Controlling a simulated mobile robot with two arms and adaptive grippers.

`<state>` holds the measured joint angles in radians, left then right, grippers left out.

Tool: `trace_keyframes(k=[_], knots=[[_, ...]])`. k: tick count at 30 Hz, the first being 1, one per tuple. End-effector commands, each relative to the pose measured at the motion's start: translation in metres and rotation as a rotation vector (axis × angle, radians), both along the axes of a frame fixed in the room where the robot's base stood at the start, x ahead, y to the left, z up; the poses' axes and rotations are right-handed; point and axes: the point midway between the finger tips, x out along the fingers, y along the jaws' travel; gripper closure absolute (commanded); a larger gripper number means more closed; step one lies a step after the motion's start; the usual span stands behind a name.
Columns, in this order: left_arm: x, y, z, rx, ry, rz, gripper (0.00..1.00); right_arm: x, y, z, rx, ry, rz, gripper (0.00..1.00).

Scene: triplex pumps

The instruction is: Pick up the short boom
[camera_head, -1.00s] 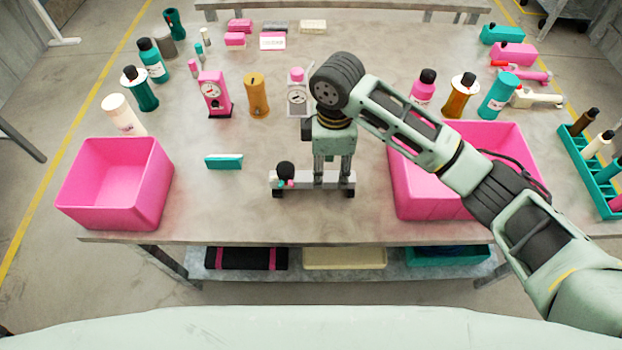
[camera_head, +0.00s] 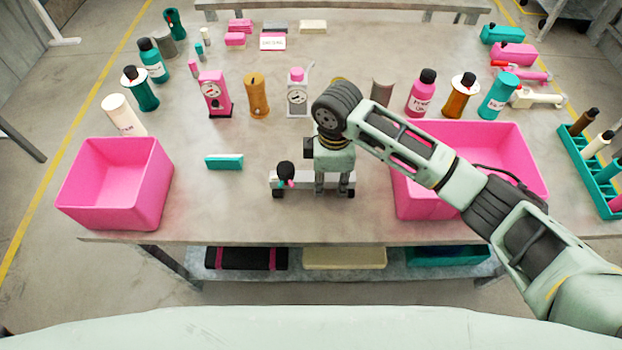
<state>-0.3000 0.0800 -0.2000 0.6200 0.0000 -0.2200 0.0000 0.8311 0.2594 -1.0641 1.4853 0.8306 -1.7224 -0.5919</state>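A grey bar (camera_head: 297,181) on black feet lies near the table's front middle. It carries a black round knob and small pink and teal parts at its left end. I cannot tell for sure whether this is the short boom. My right gripper (camera_head: 333,188) points down at the right half of this bar. Its two fingers stand apart, with a gap between them, and overlap the bar in the picture. Whether they touch it is not clear. My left gripper is not in view.
Pink bins stand at the left (camera_head: 103,199) and right (camera_head: 497,140) of the table; my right arm crosses the right one. A small teal block (camera_head: 224,162) lies left of the bar. Bottles and pink (camera_head: 213,95) and grey (camera_head: 297,98) gauge units stand behind. The front middle is mostly clear.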

Motion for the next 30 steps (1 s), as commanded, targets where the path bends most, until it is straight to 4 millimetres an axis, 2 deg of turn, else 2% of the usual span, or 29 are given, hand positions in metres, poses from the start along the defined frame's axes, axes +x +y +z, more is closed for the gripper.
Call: trace_keyframes(k=[1,8,20,23,30], knots=[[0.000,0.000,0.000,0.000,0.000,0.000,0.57,0.000,0.000,0.000,0.000,0.000,0.000,0.80],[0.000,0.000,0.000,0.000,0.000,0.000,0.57,0.000,0.000,0.000,0.000,0.000,0.000,1.00],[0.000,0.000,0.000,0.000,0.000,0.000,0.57,0.001,0.001,0.004,0.002,-0.002,0.001,1.00],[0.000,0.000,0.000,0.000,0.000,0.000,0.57,0.002,0.001,0.016,0.003,-0.005,0.001,1.00],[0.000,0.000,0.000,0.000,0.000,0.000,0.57,0.002,0.001,0.064,0.004,-0.006,0.001,1.00]])
